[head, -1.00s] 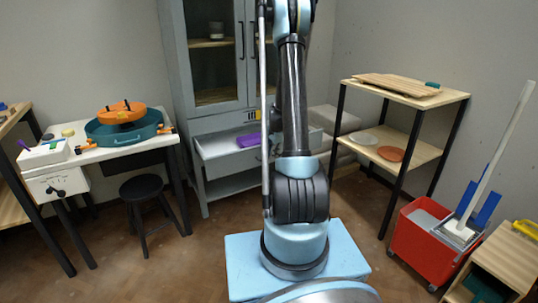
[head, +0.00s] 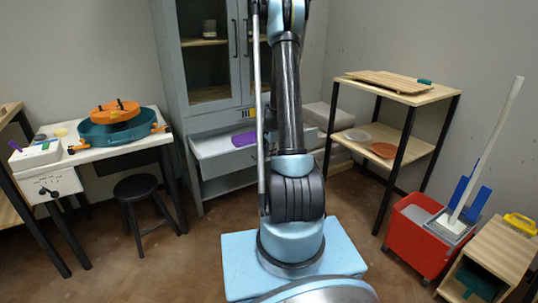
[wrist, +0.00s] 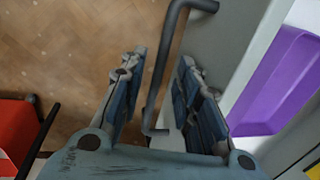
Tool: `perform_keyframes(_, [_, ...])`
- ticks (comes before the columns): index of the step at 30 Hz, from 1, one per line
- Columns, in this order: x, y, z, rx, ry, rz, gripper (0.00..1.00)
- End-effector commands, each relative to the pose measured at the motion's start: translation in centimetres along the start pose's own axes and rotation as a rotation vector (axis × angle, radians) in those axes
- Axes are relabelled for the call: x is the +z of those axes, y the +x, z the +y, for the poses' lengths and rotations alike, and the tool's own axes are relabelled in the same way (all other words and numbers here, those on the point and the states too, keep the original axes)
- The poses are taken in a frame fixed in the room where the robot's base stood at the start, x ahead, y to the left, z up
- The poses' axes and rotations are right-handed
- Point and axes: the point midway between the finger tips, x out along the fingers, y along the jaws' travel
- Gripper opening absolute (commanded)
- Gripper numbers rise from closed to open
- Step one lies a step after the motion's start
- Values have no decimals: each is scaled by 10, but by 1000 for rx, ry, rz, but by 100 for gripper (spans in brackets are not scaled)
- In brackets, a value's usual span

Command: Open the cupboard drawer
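The grey cupboard (head: 185,75) stands against the back wall, with its drawer (head: 215,145) pulled out under the glass doors. A purple item (head: 244,139) lies inside the drawer and also shows in the wrist view (wrist: 270,85). In the wrist view the dark bar handle (wrist: 163,65) runs along the grey drawer front (wrist: 225,40). My gripper (wrist: 161,66) is open, with one finger on each side of the handle and gaps visible between. My arm hides part of the drawer in the head view, and my gripper is out of that view.
A black stool (head: 138,190) and a table (head: 95,150) with an orange and teal wheel stand left. A shelf rack (head: 400,92) and a red mop bucket (head: 415,240) stand right. Floor before the cupboard is partly clear.

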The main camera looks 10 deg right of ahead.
Motion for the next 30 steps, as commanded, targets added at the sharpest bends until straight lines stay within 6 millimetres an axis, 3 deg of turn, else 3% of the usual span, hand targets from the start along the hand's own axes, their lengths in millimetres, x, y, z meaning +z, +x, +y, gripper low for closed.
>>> perform_keyframes(8, [0, -16, 0, 0, 0, -1, 30])
perform_keyframes(30, [0, -110, 0, 1, 0, 0, 30])
